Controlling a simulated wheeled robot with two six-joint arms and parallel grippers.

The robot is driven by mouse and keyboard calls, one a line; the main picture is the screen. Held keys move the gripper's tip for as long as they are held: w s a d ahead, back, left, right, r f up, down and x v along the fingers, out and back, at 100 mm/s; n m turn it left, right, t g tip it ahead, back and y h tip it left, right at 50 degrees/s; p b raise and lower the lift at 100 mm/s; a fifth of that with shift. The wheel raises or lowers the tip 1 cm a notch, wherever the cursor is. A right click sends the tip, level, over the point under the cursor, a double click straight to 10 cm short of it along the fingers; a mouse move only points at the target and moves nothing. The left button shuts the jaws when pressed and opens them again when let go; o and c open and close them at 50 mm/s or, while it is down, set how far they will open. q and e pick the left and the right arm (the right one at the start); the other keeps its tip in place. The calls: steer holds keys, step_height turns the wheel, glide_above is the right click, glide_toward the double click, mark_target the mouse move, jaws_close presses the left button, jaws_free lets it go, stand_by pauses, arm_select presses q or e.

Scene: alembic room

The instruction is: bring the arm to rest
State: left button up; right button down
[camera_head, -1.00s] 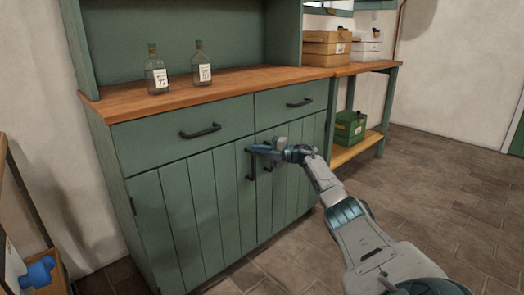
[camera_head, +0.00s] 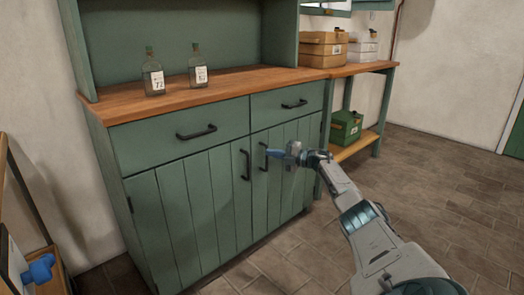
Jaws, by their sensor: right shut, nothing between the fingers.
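My right arm reaches in from the lower right. Its gripper (camera_head: 279,153) is shut and empty, in front of the right door of the green cabinet (camera_head: 190,205). The fingertips point left, close to the black handle of the right door (camera_head: 263,157); I cannot tell whether they touch it. The handle of the left door (camera_head: 245,165) is in full view, clear of the gripper. Both doors and both drawers look closed. My left gripper is not in view.
Two glass bottles, left (camera_head: 153,76) and right (camera_head: 198,70), stand on the wooden countertop (camera_head: 120,103). The floor on the right (camera_head: 440,170) is clear.

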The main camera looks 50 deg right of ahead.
steer(key=shift+s+d+r, duration=0.1)
steer(key=shift+s+d, duration=0.8)
steer(key=shift+s, duration=0.2)
steer(key=shift+s+d, duration=0.85)
steer(key=shift+s, duration=0.25)
